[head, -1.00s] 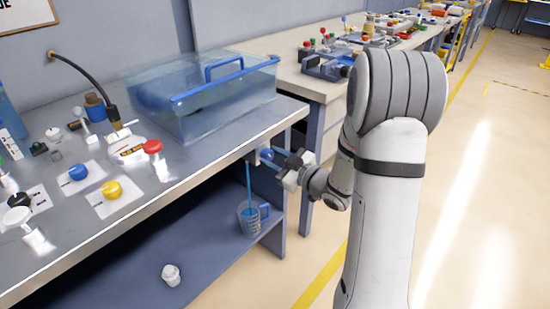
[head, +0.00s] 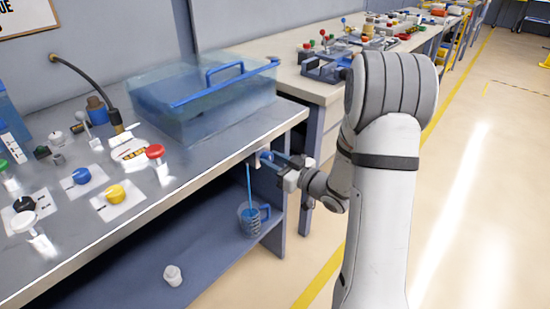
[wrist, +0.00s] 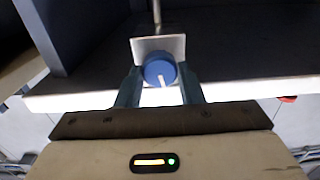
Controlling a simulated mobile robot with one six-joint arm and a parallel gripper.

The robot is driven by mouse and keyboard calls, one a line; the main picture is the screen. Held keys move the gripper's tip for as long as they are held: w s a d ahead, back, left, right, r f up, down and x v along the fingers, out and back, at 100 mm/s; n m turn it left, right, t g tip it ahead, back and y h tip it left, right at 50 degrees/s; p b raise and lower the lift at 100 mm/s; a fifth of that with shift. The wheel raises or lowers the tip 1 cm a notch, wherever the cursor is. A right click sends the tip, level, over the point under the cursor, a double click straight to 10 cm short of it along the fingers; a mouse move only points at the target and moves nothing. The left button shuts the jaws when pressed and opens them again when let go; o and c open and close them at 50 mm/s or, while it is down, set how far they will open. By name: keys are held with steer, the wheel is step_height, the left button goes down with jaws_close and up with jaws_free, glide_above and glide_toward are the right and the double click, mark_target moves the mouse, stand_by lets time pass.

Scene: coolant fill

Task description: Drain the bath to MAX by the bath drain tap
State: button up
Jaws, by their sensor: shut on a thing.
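The bath (head: 190,118) is a clear, blue-tinted tank on the bench, with a blue handled lid or bar across its top. Its liquid level and any MAX mark cannot be made out. The bath drain tap (wrist: 159,70) is a blue round knob on a pale plate at the bench's front edge. Its white pointer line points toward my gripper in the wrist view. My gripper (head: 274,160) is shut on the knob, one finger on each side. A thin blue stream (head: 249,182) falls below the tap into a jug (head: 247,222) on the lower shelf.
Blue (head: 81,176), yellow (head: 115,194) and black (head: 24,204) knobs, plus a red-topped valve (head: 155,152), stand on the bench left of the bath. A white cap-like piece (head: 173,275) sits on the lower shelf. The floor at right is clear.

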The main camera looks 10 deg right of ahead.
steer(key=shift+w+r+m+p, duration=0.15)
steer(key=shift+m+p, duration=0.25)
steer(key=shift+m, duration=0.5)
steer(key=shift+d, duration=0.1)
steer(key=o, duration=1)
steer(key=v, duration=0.7)
steer(key=shift+s+d, duration=0.2)
steer(key=shift+s, duration=0.15)
